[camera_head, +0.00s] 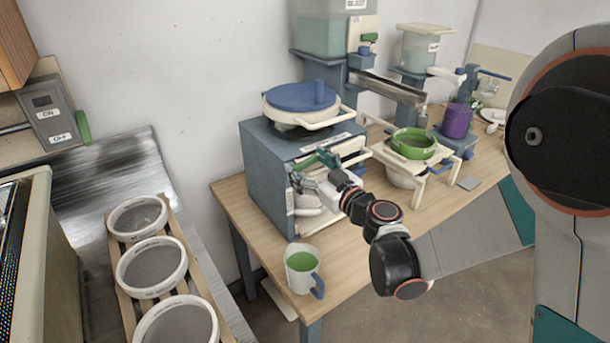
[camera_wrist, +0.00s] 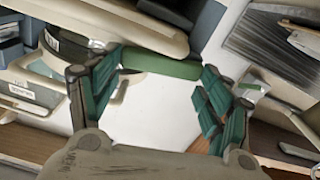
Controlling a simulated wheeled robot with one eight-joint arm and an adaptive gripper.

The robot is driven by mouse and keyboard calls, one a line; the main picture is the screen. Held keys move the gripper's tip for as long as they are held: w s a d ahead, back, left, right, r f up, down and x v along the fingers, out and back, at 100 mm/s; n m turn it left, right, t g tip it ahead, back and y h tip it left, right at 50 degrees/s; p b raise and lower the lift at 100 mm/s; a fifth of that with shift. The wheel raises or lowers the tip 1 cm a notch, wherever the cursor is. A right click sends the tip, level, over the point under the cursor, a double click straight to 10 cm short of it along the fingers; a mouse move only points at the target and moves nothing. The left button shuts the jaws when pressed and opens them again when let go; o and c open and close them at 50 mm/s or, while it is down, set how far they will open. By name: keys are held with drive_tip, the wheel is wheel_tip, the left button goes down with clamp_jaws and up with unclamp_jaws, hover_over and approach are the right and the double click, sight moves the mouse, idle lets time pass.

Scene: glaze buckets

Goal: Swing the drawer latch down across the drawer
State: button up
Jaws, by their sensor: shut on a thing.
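My gripper (camera_head: 314,167) is at the front of the blue-grey cabinet (camera_head: 262,165), below the blue-lidded bucket. In the wrist view its two teal-padded fingers stand apart, with a green bar (camera_wrist: 162,68) across the space between their tips; I take this bar to be the latch's grip, and my gripper is shut on it. In the head view the green part (camera_head: 328,157) shows by the fingers, at the cabinet's upper front. The drawer is partly hidden behind my gripper and wrist; pale parts (camera_head: 308,203) show below. The latch's exact angle cannot be told.
A white mug of green glaze (camera_head: 302,268) stands at the table's near edge. A green bowl (camera_head: 412,143) sits on a cream stand just right of my wrist. A purple bucket (camera_head: 456,120) is farther right. Several sieves (camera_head: 150,266) lie at the left.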

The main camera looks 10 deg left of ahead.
drive_tip(key=shift+s+f+m, duration=0.1)
drive_tip(key=shift+m, duration=0.2)
drive_tip(key=shift+w, duration=0.2)
drive_tip(key=o, duration=1.5)
drive_tip(key=shift+s, duration=0.1)
drive_tip(key=v, duration=1.2)
